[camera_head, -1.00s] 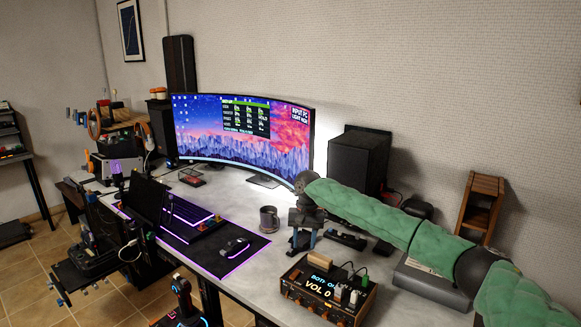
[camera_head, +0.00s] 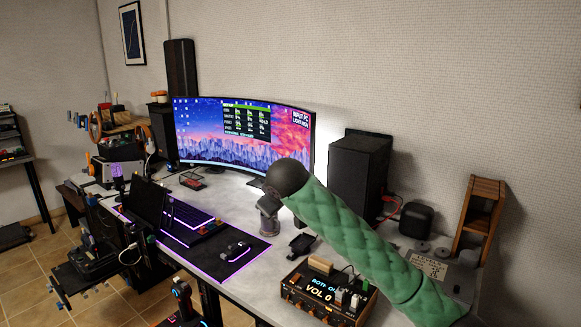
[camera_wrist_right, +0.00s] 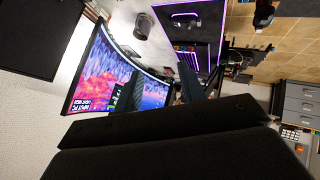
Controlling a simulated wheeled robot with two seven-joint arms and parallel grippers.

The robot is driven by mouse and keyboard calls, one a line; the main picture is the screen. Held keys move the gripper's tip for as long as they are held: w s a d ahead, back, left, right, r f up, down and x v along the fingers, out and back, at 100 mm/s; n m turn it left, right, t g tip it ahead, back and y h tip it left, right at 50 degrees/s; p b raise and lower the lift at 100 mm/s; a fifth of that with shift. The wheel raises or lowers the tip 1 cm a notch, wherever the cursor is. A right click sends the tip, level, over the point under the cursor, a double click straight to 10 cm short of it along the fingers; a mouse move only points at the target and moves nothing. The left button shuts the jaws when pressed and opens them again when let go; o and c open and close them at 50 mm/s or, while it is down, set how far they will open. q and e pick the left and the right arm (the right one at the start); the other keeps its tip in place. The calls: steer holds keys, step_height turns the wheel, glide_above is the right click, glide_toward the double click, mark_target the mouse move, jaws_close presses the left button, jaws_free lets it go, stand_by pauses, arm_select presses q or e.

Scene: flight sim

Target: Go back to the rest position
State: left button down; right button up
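My right arm, in a green quilted sleeve, reaches in from the lower right of the head view. It is raised over the desk and ends in a dark rounded wrist. Only a small grey part of my right gripper (camera_head: 268,205) shows there, in front of the mug; its fingertips are not clear. In the right wrist view, the two fingers of my right gripper (camera_wrist_right: 163,90) stand apart with nothing between them. My left gripper is not in view. The grey mug (camera_head: 269,227) stands on the desk (camera_head: 222,181), partly covered; it also shows in the wrist view (camera_wrist_right: 142,25).
A curved monitor (camera_head: 225,142) and a black speaker (camera_head: 356,172) stand at the back. A volume box (camera_head: 322,293) with knobs is at the front edge. A small black stand (camera_head: 302,244), a keyboard (camera_head: 186,217), a mouse (camera_head: 237,247) and a wooden rack (camera_head: 480,215) are nearby.

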steer(key=s+d+f+m+g, duration=0.1)
steer(key=s+d+f+m, duration=0.2)
steer(key=s+d+f, duration=0.75)
steer(key=s+d+f+m, duration=0.3)
steer(key=s+d+f, duration=0.4)
steer(key=s+f, duration=0.6)
steer(key=s+d+f+m+g, duration=0.1)
steer(key=s+f+g, duration=0.2)
steer(key=s+f, duration=0.7)
steer(key=s+d+f+g, duration=0.1)
steer(key=s+f+g, duration=0.2)
steer(key=s+f, duration=0.7)
steer(key=s, duration=0.8)
steer(key=shift+d+f+m+h, duration=0.15)
steer(key=shift+d+m+h, duration=0.05)
steer(key=shift+m+h, duration=0.2)
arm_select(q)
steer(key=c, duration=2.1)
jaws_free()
